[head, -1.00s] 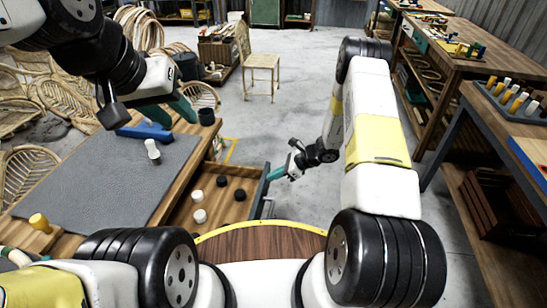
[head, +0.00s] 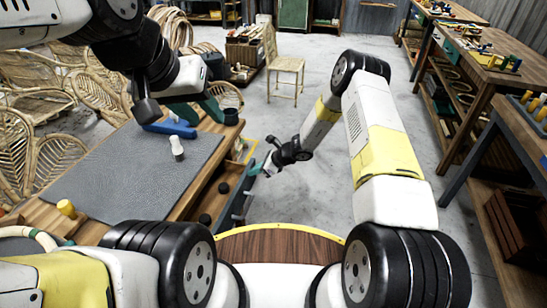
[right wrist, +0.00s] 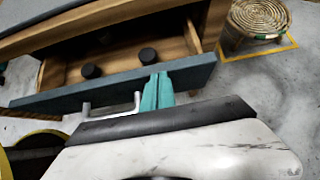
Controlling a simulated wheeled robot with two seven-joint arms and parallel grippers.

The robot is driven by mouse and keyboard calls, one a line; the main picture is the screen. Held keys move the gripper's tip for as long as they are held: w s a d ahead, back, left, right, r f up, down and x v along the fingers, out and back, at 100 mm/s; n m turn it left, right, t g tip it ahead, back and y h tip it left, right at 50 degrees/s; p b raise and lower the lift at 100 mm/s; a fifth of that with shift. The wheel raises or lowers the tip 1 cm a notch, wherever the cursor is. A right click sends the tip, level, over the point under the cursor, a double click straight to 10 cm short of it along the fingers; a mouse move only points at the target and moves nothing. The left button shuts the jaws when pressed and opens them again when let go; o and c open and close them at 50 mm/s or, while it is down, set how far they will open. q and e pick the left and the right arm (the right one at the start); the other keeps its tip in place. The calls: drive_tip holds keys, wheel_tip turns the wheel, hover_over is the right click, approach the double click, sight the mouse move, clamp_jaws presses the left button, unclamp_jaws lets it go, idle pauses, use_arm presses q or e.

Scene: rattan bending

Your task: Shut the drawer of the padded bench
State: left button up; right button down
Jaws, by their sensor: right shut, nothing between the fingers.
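The padded bench (head: 130,172) is on the left in the head view, with a grey pad on its wooden top. Its drawer (head: 238,192) sticks out part way on the right side. In the right wrist view the drawer's grey-blue front (right wrist: 190,72) has a pale handle (right wrist: 110,108). My right gripper (head: 266,170) is shut and empty, with its teal fingertips (right wrist: 157,90) at the drawer front, beside the handle; they appear to touch it. My left gripper (head: 208,108) is over the far end of the bench; its jaw state is unclear.
Dark round pieces (right wrist: 91,71) lie in the drawer. On the bench are a white bottle (head: 177,148), a blue tool (head: 170,128), a black cup (head: 231,116) and a yellow knob (head: 66,208). A chair (head: 285,70) stands beyond. The floor right of the drawer is clear.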

drive_tip(key=w+a, duration=0.2)
drive_tip(key=a, duration=0.6)
drive_tip(key=shift+a, duration=0.2)
drive_tip(key=shift+w, duration=0.1)
